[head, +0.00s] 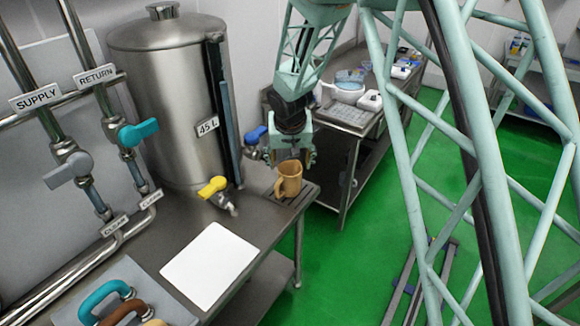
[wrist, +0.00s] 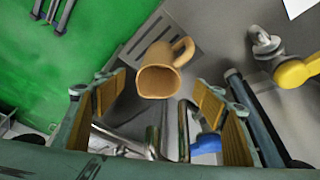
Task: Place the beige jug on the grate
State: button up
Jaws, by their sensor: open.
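The beige jug (head: 289,180) stands upright at the far right end of the steel counter, its handle toward the left in the head view. It appears to rest on the slotted grate (head: 303,193). In the wrist view the jug (wrist: 158,80) has its open mouth toward the camera, and slots of the grate (wrist: 190,48) show behind it. My gripper (head: 289,158) is open just above the jug. In the wrist view its fingers (wrist: 168,108) are spread wide on either side, with clear gaps to the jug. The jug's underside is hidden.
A white sheet (head: 210,264) lies on the counter. Coloured handles (head: 108,300) lie at the front left.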

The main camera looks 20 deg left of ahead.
jog(key=shift+s+r, duration=0.2)
jog(key=shift+r, duration=0.3)
dwell(0.4)
